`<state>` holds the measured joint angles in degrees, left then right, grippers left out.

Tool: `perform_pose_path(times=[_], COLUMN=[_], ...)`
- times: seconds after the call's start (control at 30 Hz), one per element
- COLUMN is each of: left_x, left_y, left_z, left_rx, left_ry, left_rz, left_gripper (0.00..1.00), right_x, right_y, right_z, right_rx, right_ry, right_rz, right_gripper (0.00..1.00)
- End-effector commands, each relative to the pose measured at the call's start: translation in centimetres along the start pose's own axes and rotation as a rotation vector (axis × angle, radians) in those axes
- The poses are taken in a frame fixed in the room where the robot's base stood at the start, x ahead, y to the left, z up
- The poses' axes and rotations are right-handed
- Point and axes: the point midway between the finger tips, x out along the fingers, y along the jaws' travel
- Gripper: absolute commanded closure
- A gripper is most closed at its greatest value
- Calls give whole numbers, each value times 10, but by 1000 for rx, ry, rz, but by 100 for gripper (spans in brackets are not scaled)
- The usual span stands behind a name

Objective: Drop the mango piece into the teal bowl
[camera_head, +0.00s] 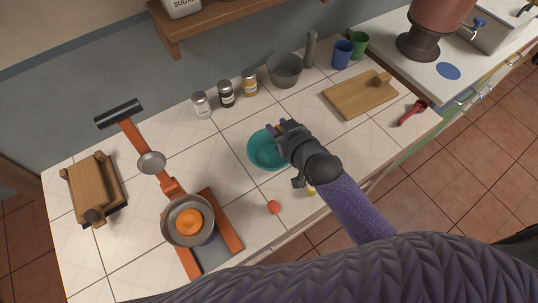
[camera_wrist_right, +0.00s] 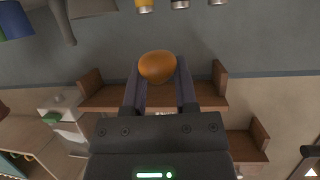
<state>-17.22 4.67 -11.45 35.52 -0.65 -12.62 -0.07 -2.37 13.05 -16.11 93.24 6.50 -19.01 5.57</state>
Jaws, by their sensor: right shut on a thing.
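The teal bowl (camera_head: 262,155) stands on the tiled counter, near the middle of the head view. My right gripper (camera_head: 276,129) is above the bowl's upper right side and hides part of it. In the right wrist view its two fingers are shut on the orange mango piece (camera_wrist_right: 157,66), held at the fingertips. Only a sliver of orange shows at the fingertips in the head view. The exact height above the bowl is hard to tell. My left gripper is not in view.
A pan (camera_head: 188,220) on an orange-framed stand is at left. Spice jars (camera_head: 226,93) and a grey mortar (camera_head: 285,70) stand behind the bowl. A small orange-red ball (camera_head: 274,207) lies in front. A cutting board (camera_head: 360,94) is at right.

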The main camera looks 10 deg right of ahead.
Motion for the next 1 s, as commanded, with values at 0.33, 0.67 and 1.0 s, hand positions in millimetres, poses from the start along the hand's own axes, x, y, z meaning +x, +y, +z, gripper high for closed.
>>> perform_pose_path(times=[0.33, 0.67, 1.0], left_x=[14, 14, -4], left_y=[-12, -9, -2], left_z=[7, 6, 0], left_rx=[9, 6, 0], left_ry=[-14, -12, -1], left_rz=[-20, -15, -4], left_gripper=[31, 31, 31], right_x=[5, 5, -46], right_y=[0, 0, 0], right_z=[13, 13, 10], right_rx=[-1, -1, -2], right_ry=[0, 0, -3], right_rz=[0, 0, -1], right_gripper=[100, 23, 23])
